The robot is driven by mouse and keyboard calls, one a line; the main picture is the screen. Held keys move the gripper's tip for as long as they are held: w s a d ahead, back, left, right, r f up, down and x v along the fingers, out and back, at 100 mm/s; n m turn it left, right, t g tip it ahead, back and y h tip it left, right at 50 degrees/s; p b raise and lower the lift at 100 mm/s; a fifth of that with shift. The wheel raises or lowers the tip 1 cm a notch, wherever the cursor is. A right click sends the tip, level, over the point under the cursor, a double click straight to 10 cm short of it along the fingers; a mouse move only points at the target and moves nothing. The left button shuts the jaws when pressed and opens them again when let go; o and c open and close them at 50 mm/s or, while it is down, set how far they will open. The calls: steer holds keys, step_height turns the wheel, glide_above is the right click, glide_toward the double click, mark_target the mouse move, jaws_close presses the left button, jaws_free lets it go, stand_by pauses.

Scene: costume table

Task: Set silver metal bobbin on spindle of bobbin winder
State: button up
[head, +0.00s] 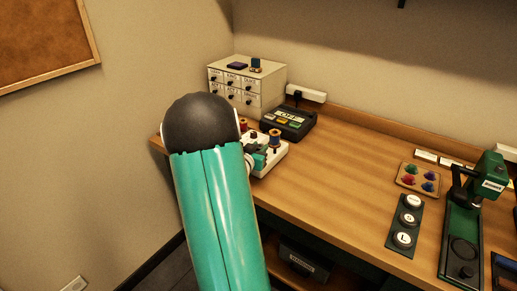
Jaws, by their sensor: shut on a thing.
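The bobbin winder appears to be the white-based unit (277,159) at the left end of the wooden table, with dark and coloured thread spools (275,138) standing on it. My teal arm with its black joint reaches in front of it and hides its left part. My gripper (259,158) shows only as a small grey and teal piece low over the unit. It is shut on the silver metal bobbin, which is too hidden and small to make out. I cannot see the spindle or how the bobbin sits relative to it.
A small drawer cabinet (262,80) and a black box with coloured labels (289,123) stand behind the unit. At right are a green press (461,240), a strip of round dies (404,225) and a tray of coloured pieces (402,187). The table's middle (335,175) is clear.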

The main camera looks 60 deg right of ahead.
steer(key=shift+f, duration=1.2)
steer(key=shift+r, duration=0.6)
stand_by(0.4)
steer(key=shift+r, duration=0.2)
stand_by(0.7)
steer(key=o, duration=0.7)
steer(key=shift+s+a+r, duration=0.1)
steer(key=shift+a+r, duration=0.15)
steer(key=shift+a, duration=1.55)
steer(key=shift+s+a+r, duration=0.1)
steer(key=shift+a+r, duration=0.2)
steer(key=shift+a, duration=1.55)
steer(key=shift+a+r, duration=0.25)
steer(key=shift+a, duration=1.55)
